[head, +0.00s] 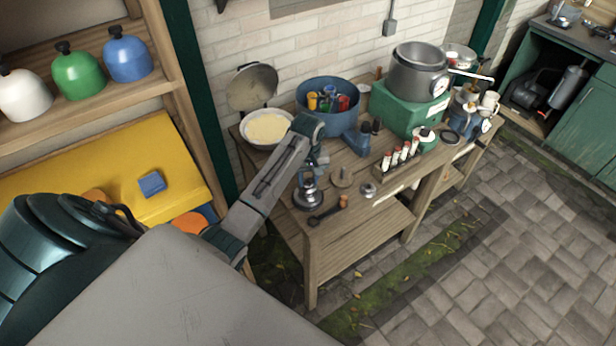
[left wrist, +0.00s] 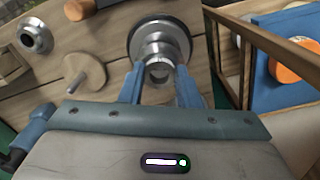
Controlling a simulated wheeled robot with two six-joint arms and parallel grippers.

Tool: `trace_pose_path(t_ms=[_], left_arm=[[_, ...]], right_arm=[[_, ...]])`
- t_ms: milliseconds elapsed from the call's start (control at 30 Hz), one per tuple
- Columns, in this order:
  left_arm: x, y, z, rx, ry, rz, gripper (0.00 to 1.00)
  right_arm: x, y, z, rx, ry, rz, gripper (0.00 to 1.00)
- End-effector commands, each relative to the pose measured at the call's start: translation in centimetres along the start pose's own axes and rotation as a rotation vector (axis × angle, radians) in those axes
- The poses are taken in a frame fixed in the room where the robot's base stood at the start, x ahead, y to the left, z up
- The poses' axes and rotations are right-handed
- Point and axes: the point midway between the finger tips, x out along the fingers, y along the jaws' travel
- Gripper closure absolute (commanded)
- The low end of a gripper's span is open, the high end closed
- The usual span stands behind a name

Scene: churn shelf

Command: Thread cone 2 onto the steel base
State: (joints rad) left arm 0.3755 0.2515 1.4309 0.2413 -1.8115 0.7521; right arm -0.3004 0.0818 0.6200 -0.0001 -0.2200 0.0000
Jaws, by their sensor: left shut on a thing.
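The steel base (head: 309,199) is a round, dark-rimmed metal piece standing near the left front of the wooden bench. In the left wrist view its wide disc (left wrist: 178,32) lies beyond my fingertips. My left gripper (head: 313,170) is above the base, its blue fingers on both sides of a small shiny steel piece. I take this piece to be cone 2 (left wrist: 159,72). The gripper (left wrist: 159,77) is shut on it. The cone looks lined up over the base's middle; I cannot tell whether its thread is engaged. My right gripper is not in view.
A wooden disc with a peg (head: 342,178) and a small steel ring piece (head: 368,190) stand right of the base. A wooden-handled tool (head: 326,214) lies in front. A white bowl (head: 267,127) and a blue tub (head: 329,92) stand behind. A rack of vials (head: 400,160) is further right.

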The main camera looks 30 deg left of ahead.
Motion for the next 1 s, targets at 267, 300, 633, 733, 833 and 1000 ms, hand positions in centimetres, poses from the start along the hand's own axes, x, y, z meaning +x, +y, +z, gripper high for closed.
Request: trace_pose_path(t_ms=[267, 300, 633, 733, 833, 1000], left_arm=[[0.0, 0.0, 0.0, 0.0, 0.0, 0.0, 1.0], [0.1, 0.0, 0.0, 0.0, 0.0, 0.0, 1.0], [0.8, 0.0, 0.0, 0.0, -0.001, -0.001, 1.0], [1.1, 0.0, 0.0, 0.0, 0.0, 0.0, 1.0], [1.3, 0.0, 0.0, 0.0, 0.0, 0.0, 1.0], [1.6, 0.0, 0.0, 0.0, 0.0, 0.0, 1.0]], right_arm=[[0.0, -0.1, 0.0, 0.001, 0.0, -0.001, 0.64], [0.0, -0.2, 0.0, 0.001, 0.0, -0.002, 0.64], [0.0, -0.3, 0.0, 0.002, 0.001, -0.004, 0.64], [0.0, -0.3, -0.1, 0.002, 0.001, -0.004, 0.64], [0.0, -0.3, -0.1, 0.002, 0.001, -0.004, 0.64], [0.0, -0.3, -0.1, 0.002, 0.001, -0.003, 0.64]])
